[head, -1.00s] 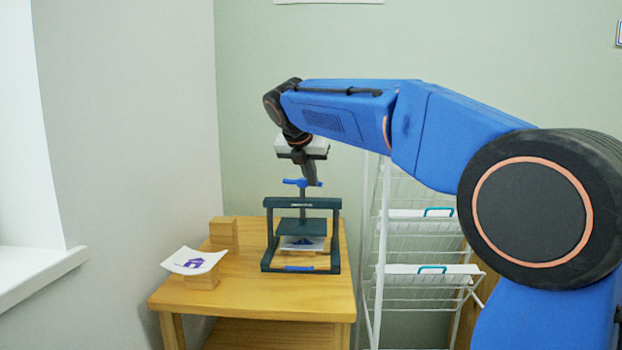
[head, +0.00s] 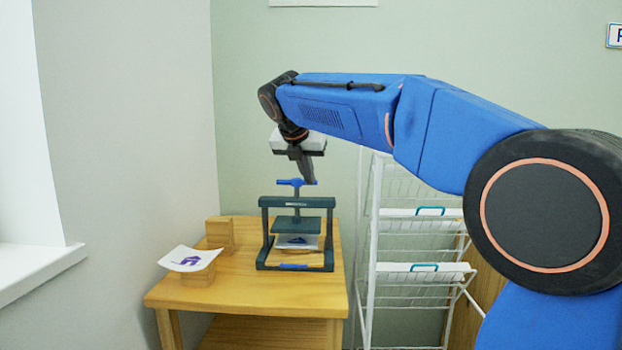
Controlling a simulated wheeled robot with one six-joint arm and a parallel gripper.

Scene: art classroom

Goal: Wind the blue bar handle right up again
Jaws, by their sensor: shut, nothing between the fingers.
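The blue bar handle (head: 290,182) sits on top of the screw of a dark green press (head: 264,235) on the wooden table. The bar lies roughly left to right. The press plate (head: 297,226) hangs under the top beam, with a short length of screw showing between them. Below it, a sheet with a purple house print (head: 297,241) lies in the press; the plate appears a little above it. My gripper (head: 310,182) points down, shut and empty, at the right end of the bar. Whether it touches the bar cannot be told.
Another sheet with a purple print (head: 190,258) rests on a small wooden block at the table's left. A taller wooden block (head: 220,235) stands behind it. A white wire drying rack (head: 370,270) stands close right of the table (head: 240,295). Walls are behind and left.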

